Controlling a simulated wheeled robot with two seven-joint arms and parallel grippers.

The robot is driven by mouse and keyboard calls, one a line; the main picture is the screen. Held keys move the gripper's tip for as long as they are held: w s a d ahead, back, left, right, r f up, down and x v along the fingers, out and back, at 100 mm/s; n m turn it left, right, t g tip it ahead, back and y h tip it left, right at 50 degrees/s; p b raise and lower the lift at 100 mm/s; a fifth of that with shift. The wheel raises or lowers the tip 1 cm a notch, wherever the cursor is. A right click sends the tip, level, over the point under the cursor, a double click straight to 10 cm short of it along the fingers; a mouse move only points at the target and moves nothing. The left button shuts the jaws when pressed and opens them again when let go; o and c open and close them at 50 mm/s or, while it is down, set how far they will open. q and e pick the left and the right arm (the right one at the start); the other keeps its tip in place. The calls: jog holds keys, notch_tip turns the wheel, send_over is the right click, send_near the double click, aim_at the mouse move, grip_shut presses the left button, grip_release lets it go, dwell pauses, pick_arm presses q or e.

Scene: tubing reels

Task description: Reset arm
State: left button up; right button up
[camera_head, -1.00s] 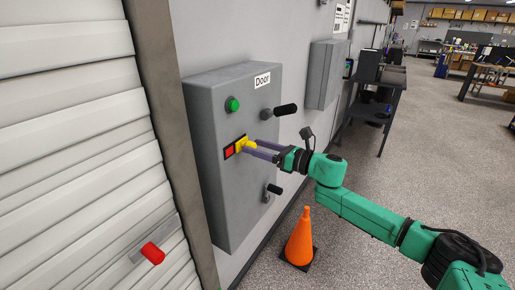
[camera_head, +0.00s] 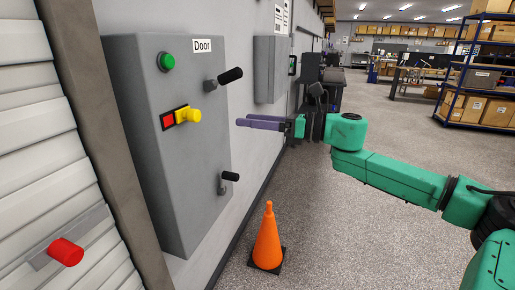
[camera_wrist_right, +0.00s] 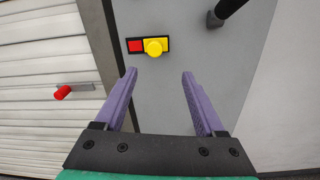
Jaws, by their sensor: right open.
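My right gripper (camera_head: 258,123) is open and empty, its two purple fingers pointing at the wall-mounted grey door box (camera_head: 180,190). It is apart from the box, to the right of the yellow knob (camera_head: 188,115) and the red square (camera_head: 168,120) beside it. In the right wrist view the open fingers (camera_wrist_right: 158,85) spread below the yellow knob (camera_wrist_right: 153,47), with nothing between them. The box also carries a green button (camera_head: 166,61) and two black-handled levers, an upper one (camera_head: 230,76) and a lower one (camera_head: 230,176). My left gripper is not in view.
A white slatted shutter door (camera_head: 40,150) with a red handle (camera_head: 66,252) is at the left. An orange cone (camera_head: 267,240) stands on the floor below my right arm. Shelving with boxes (camera_head: 480,80) is at the back right. The floor between is clear.

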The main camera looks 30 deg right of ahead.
pick_arm(q)
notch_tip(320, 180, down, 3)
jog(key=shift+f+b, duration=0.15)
jog(key=shift+b, duration=0.65)
